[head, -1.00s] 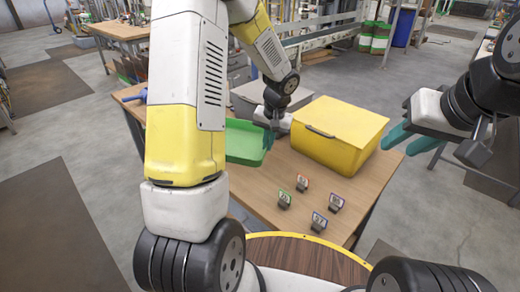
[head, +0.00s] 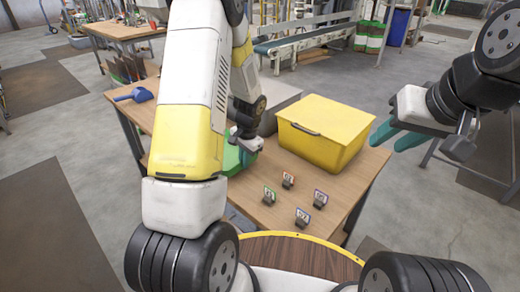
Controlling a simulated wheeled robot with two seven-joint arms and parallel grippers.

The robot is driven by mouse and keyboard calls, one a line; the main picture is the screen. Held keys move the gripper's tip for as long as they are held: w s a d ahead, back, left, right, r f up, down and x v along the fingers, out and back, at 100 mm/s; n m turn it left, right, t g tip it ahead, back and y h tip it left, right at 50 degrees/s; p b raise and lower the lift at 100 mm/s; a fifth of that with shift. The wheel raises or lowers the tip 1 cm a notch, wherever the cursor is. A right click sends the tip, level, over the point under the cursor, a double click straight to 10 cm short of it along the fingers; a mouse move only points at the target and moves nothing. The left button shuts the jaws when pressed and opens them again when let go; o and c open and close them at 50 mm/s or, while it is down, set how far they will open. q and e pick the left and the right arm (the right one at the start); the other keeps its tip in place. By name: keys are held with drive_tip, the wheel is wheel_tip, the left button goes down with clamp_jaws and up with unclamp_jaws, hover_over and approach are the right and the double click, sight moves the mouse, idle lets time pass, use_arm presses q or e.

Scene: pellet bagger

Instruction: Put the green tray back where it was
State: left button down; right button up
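The green tray (head: 233,160) is mostly hidden behind my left arm; only its right end shows, at the left part of the wooden table (head: 262,178). My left gripper (head: 248,145) is at that right end and appears shut on the tray's edge; its fingertips are partly hidden. I cannot tell whether the tray touches the table.
A yellow lidded box (head: 325,130) stands on the table right of the tray. Several small numbered tag holders (head: 302,217) stand near the table's front. A grey box (head: 280,103) is behind, and a blue scoop (head: 135,95) lies at the far left corner.

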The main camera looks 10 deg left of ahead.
sight(252, 162)
use_arm(q)
drive_tip(key=w, duration=0.1)
drive_tip(key=w+d, duration=0.1)
drive_tip(key=w, duration=0.1)
drive_tip(key=shift+w+d+f, duration=0.15)
drive_tip(key=shift+w+d, duration=0.15)
drive_tip(key=shift+w, duration=0.1)
drive_tip(key=shift+w+d+f, duration=0.1)
drive_tip(key=shift+w+f, duration=0.1)
drive_tip(key=shift+f, duration=1.6)
drive_tip(key=c, duration=1.6)
unclamp_jaws()
drive_tip(key=shift+f, duration=0.1)
